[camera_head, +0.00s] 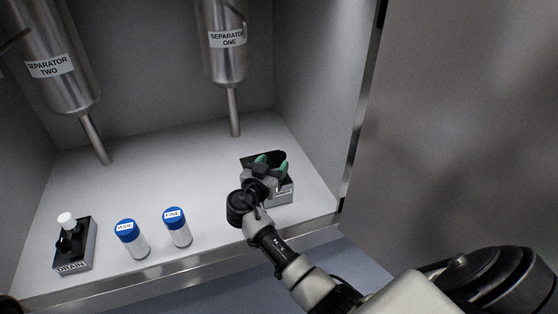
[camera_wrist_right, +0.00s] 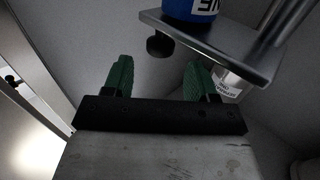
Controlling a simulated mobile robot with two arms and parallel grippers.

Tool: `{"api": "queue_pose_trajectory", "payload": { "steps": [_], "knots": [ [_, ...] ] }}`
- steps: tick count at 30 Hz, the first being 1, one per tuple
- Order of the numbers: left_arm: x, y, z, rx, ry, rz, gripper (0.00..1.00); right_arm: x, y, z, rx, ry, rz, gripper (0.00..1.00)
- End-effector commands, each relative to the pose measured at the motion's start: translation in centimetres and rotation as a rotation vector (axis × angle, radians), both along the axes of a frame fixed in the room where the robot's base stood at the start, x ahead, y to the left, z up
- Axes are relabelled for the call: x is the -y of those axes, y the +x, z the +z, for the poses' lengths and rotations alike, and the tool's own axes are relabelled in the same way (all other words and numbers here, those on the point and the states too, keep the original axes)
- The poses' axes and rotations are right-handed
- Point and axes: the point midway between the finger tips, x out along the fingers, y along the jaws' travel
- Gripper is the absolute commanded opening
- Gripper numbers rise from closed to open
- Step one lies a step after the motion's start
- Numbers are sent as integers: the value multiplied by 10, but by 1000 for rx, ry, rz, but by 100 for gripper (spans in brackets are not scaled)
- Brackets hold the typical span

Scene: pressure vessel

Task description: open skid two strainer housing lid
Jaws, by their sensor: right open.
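No part labelled skid two strainer housing or its lid can be made out in these views. My right gripper (camera_head: 272,162) is open over a dark box (camera_head: 284,193) with a white label at the right of the cabinet floor. My gripper hides part of the box and its label. In the right wrist view the green fingers (camera_wrist_right: 158,79) stand apart with nothing between them. Beyond them is a grey plate (camera_wrist_right: 235,50) with a black knob (camera_wrist_right: 160,46) at its near corner and a blue part (camera_wrist_right: 195,8) above it. My left gripper is not in view.
Vessels labelled separator two (camera_head: 52,88) and separator one (camera_head: 225,60) hang at the back. A drain box (camera_head: 75,250), a wide canister (camera_head: 137,246) and a fine canister (camera_head: 180,234) stand at the front left. The cabinet's right wall (camera_head: 325,110) is close to my right gripper.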

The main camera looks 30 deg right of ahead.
Motion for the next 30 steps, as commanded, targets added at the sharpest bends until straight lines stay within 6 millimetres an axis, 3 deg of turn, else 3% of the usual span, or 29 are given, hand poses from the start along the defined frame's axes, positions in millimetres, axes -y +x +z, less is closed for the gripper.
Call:
{"api": "queue_pose_trajectory", "payload": {
  "steps": [3, 9, 19, 30],
  "knots": [
    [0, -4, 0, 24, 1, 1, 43, 19, 11, -2, 0, -2, -2, 58],
    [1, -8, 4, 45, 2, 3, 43, 35, 21, -2, -2, -1, 0, 58],
    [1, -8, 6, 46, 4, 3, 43, 38, 23, -1, -3, 1, 1, 58],
    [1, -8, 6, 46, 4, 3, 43, 38, 23, -1, -3, 1, 1, 3]
  ]
}}
